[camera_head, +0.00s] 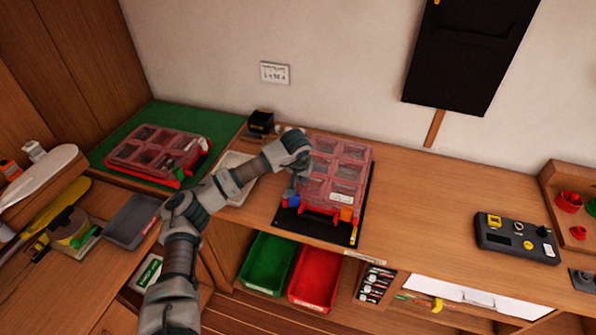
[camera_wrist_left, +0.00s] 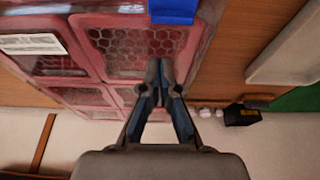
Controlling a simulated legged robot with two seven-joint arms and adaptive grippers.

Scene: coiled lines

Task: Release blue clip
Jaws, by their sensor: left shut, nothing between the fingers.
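A blue clip (camera_wrist_left: 172,10) shows at the top edge of the left wrist view, at the edge of a red-framed box with clear windowed compartments (camera_wrist_left: 75,52). The same box (camera_head: 352,152) stands on a black mat in the head view, with a white label at its front right. My left gripper (camera_wrist_left: 164,72) is shut and empty, its fingertips over the box and apart from the clip in the picture. In the head view, my left arm reaches to the box's left side and its hand hides part of that side. My right gripper is not in view.
A second red box (camera_head: 158,152) lies on a green mat at the left. Green (camera_head: 266,264) and red (camera_head: 315,278) bins sit below the front edge. The bench right of the box is clear up to a dark control panel (camera_head: 516,238).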

